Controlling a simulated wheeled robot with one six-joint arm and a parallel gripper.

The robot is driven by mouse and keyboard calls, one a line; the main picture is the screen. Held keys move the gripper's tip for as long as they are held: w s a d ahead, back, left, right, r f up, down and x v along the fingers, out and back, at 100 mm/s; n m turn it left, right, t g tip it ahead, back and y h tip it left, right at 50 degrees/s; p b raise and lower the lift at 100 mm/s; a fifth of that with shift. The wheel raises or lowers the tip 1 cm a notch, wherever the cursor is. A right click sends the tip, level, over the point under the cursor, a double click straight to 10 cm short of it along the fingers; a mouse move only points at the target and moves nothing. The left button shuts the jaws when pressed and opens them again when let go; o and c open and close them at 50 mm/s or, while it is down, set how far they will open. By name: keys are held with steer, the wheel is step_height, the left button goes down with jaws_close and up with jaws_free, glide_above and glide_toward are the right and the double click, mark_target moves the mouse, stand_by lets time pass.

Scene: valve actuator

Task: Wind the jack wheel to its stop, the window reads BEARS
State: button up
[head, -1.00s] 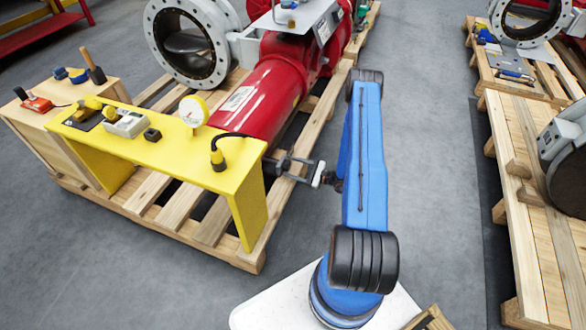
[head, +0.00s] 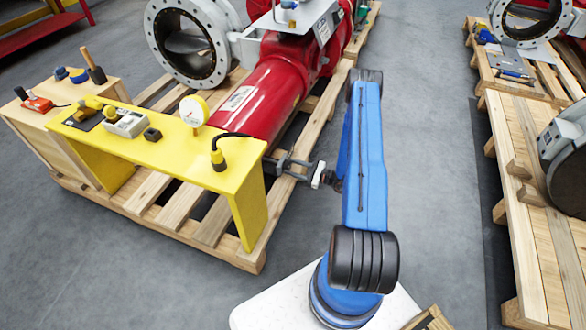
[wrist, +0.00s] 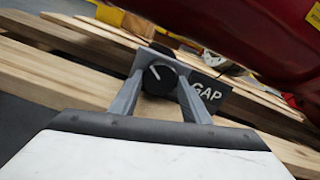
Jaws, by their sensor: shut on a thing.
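The jack wheel shows in the wrist view as a small round black knob (wrist: 157,79) with a white line on its face. My gripper (wrist: 160,76) has one finger on each side of it and is shut on it. A dark plate (wrist: 208,92) beside the right finger reads "GAP"; the finger may hide part of it. In the head view my gripper (head: 287,165) reaches to the near end of the red cylinder (head: 262,100), right of the yellow bench. The wheel is too small to make out there.
The yellow bench (head: 190,158) carries a gauge (head: 194,111), a cable plug (head: 218,160) and small devices. A grey flanged valve (head: 204,70) stands behind on the wooden pallet (head: 190,222).

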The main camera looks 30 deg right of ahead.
steer(key=m, duration=1)
steer(key=shift+s+m, duration=0.1)
steer(key=shift+m, duration=0.3)
stand_by(0.3)
steer(key=o, duration=1)
steer(key=shift+o, duration=0.2)
